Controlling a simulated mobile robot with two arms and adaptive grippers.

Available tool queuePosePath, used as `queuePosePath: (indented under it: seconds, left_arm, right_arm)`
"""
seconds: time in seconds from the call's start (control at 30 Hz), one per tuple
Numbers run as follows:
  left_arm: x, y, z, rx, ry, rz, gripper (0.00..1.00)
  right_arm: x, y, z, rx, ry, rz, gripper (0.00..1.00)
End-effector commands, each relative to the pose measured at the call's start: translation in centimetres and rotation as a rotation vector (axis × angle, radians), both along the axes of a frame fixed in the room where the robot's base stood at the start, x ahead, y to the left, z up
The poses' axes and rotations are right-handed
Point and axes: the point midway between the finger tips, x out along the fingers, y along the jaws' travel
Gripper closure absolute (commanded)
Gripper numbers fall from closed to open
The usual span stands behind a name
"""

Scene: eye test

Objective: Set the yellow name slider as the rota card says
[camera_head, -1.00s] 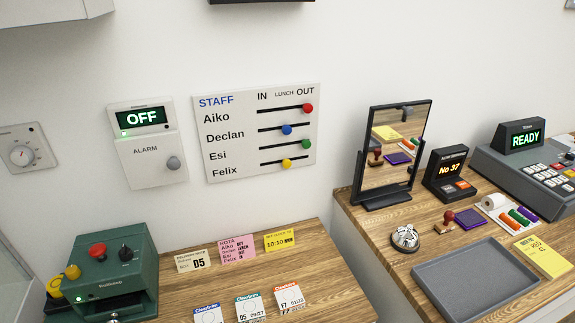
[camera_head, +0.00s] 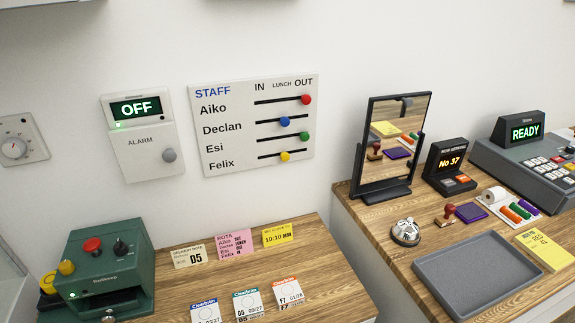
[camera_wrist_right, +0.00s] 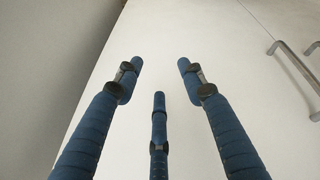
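The white STAFF board (camera_head: 228,128) hangs on the wall in the head view, with columns IN, LUNCH and OUT. The yellow slider knob (camera_head: 285,156) is on the bottom track, Felix's row, at the middle, LUNCH position. The pink rota card (camera_head: 235,244) stands at the back of the left wooden desk. Its print is small; the bottom line appears to read Felix IN. My right gripper (camera_wrist_right: 160,73) shows in the right wrist view, its blue fingers spread apart and empty. Neither gripper shows in the head view.
On the board, the red (camera_head: 306,99) and green (camera_head: 304,136) knobs are at OUT, the blue (camera_head: 285,121) at LUNCH. An alarm box (camera_head: 140,150) is left of the board. A green machine (camera_head: 105,265) stands below. A mirror (camera_head: 392,145) stands to the right.

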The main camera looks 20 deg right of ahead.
Motion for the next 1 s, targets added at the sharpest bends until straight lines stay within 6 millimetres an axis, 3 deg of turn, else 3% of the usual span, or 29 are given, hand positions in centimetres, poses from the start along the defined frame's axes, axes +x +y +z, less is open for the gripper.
queuePosePath:
  seconds: [0.03,0.2,0.47,0.77,0.87,1.0]
  left_arm:
    - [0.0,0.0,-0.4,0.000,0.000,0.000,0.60]
    - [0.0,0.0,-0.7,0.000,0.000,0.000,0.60]
    - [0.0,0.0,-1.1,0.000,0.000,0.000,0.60]
    - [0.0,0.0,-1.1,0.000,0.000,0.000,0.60]
    - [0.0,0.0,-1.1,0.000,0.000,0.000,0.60]
    - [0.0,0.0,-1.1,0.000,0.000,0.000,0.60]
  right_arm:
    - [0.9,0.1,2.7,-0.007,-0.029,0.015,0.60]
    - [1.6,0.2,9.2,-0.030,-0.073,0.051,0.60]
    - [1.8,0.1,15.9,-0.065,-0.132,0.102,0.60]
    - [12.0,-1.1,21.8,-0.497,-0.361,0.616,0.60]
    - [16.4,-1.4,24.6,-0.735,-0.434,0.828,0.60]
    - [23.3,-1.7,30.4,-1.230,-0.495,1.176,0.60]
